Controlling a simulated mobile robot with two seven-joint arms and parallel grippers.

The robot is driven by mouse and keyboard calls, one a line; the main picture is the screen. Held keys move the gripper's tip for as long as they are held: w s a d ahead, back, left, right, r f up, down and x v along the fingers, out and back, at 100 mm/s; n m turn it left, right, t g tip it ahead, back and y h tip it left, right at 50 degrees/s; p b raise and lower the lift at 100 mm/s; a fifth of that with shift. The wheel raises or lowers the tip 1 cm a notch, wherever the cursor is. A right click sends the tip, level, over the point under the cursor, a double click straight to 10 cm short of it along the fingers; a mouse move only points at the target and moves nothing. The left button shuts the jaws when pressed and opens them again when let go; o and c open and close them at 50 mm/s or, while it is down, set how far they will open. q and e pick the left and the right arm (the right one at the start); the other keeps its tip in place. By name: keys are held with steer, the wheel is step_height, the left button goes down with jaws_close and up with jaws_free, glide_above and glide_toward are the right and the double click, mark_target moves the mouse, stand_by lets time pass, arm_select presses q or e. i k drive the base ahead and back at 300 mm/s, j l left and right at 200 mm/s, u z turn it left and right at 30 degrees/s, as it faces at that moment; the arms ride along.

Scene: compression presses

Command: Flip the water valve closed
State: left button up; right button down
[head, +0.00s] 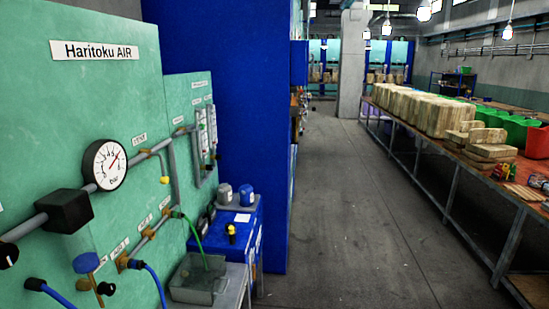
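A green panel (30,130) with a sign reading "Haritoku AIR" fills the left side. A round white pressure gauge (104,165) sits on its pipe. Low on the panel is a valve with a flat blue handle (87,263). A brass fitting (122,262) with a blue hose is beside it. Further along are a brass fitting with a green hose (176,213) and a small yellow knob (164,180). The small labels are too small to read, so I cannot tell which part is the water valve. Neither gripper shows.
A clear water-filled tank (196,286) stands below the panel, with the green hose running into it. A blue cabinet (243,238) is behind it. A long bench (440,152) with stacked boards runs along the right. The grey floor (345,230) between is clear.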

mark_target(201, 126)
steer(key=i+l+u, duration=0.2)
steer(key=i+u, duration=0.25)
steer(key=i, duration=0.3)
steer(key=i+l+u, duration=0.4)
steer(key=i, duration=0.3)
steer(key=i+l+u, duration=0.45)
steer(key=i+l, duration=0.15)
steer(key=i+l+u, duration=0.35)
steer(key=l+u, duration=0.15)
steer(key=i+l+u, duration=0.2)
steer(key=l, duration=0.2)
steer(key=l+u, duration=0.25)
steer(key=i+l, duration=0.05)
steer(key=l, duration=0.05)
